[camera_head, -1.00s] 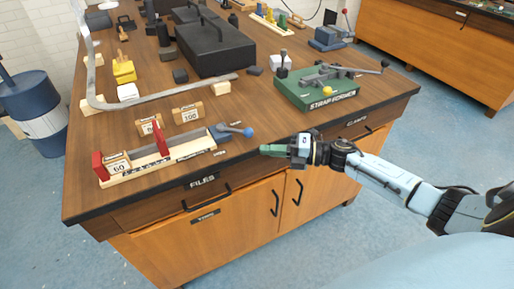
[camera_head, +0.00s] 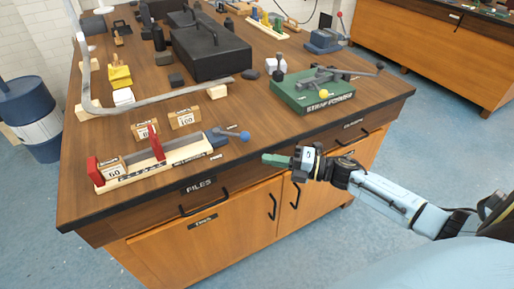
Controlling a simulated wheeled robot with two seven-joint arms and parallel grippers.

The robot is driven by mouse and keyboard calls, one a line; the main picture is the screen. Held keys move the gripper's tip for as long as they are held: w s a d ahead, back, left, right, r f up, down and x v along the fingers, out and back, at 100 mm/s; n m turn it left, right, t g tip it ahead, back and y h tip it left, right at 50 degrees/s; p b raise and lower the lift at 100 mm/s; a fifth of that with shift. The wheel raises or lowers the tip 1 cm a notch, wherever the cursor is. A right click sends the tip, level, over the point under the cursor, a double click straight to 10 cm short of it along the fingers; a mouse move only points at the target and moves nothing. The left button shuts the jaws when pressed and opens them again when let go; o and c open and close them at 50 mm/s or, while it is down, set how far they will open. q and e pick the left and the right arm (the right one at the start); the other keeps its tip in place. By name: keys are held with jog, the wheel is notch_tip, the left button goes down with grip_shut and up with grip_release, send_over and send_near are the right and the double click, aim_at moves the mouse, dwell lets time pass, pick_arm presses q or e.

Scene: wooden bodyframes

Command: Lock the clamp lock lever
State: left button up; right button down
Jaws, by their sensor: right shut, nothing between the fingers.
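The clamp (camera_head: 185,158) lies near the table's front left edge, on a pale wooden base with two red jaw plates. A block marked 60 (camera_head: 113,171) sits at its left end. Its lock lever (camera_head: 229,135) is at the right end, a grey-blue arm tipped with a blue ball (camera_head: 245,135), pointing right. My right gripper (camera_head: 267,159) is shut and empty, with green fingers pointing left. It appears just off the table's front edge, right of and a little below the blue ball, apart from it. My left gripper is not in view.
A green strap former (camera_head: 312,100) stands to the right on the wooden table (camera_head: 225,170). Blocks marked 80 (camera_head: 145,131) and 100 (camera_head: 185,118) stand behind the clamp. A long bent metal strip (camera_head: 165,102) and a black toolbox (camera_head: 213,56) lie farther back.

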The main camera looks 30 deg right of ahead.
aim_at(246, 155)
jog(key=s+a+m+t+h+p, duration=0.1)
jog(key=s+a+m+t+h, duration=0.3)
jog(key=h, duration=0.5)
jog(key=shift+s+a+f+m+t, duration=0.15)
jog(key=shift+s+a+m+t, duration=0.2)
jog(key=shift+a+m+t, duration=0.85)
jog(key=shift+d+g, duration=0.15)
jog(key=shift+g, duration=0.25)
jog(key=x, duration=1)
jog(key=shift+w, duration=0.25)
jog(key=shift+w+d+r+p, duration=0.1)
jog(key=shift+w+d+p, duration=0.1)
jog(key=shift+d, duration=0.4)
jog(key=shift+w+d+r+p, duration=0.1)
jog(key=shift+w+d, duration=0.1)
jog(key=shift+d, duration=0.4)
jog(key=shift+w+d, duration=0.2)
jog(key=shift+d, duration=0.35)
jog(key=shift+r, duration=0.1)
